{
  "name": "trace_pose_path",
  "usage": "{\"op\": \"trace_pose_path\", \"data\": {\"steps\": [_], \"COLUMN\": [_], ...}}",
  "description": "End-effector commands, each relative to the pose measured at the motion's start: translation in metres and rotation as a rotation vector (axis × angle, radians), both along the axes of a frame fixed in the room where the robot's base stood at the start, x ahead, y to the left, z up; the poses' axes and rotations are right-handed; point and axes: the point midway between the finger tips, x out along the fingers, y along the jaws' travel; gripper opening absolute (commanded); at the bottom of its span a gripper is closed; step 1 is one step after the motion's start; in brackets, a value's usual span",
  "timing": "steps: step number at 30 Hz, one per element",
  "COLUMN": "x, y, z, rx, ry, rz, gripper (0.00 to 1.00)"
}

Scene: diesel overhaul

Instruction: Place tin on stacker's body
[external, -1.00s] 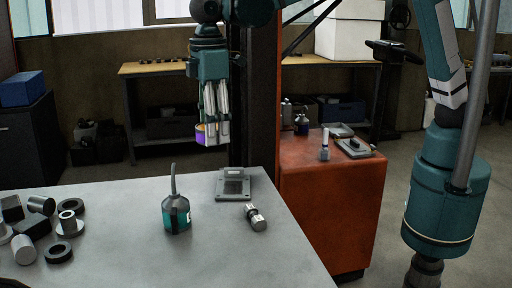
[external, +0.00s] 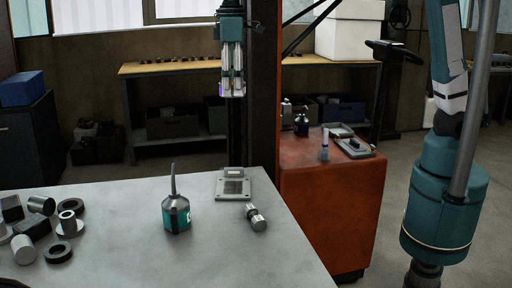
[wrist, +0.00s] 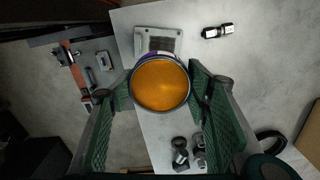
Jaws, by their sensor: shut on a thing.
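The tin (wrist: 160,84) is round with an orange top and a purple side. In the wrist view it sits between both finger pads. My gripper (external: 232,92) is shut on the tin; in the external view only a purple sliver of the tin shows at the fingers' left side. My gripper hangs pointing down, high above and behind the table's far edge, left of the dark mast. The stacker's body (external: 332,215) is the orange-red block right of the table. Its flat top is below and to the right of my gripper.
The stacker's dark mast (external: 264,100) rises beside my gripper. The grey table (external: 120,245) holds an oil can (external: 176,213), a metal plate (external: 233,190), a fitting (external: 256,217) and several cylinders.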

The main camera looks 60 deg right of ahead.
Motion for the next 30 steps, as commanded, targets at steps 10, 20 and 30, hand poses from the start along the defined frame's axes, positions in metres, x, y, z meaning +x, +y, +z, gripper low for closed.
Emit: {"op": "trace_pose_path", "data": {"steps": [10, 20, 30], "x": [0.022, 0.025, 0.008], "y": [-0.095, -0.185, -0.274], "z": [-0.072, -0.136, -0.199], "rx": [0.000, 0.000, 0.000], "ry": [0.000, 0.000, 0.000], "rz": [-0.105, -0.203, -0.304], "gripper": [0.30, 0.30, 0.30]}}
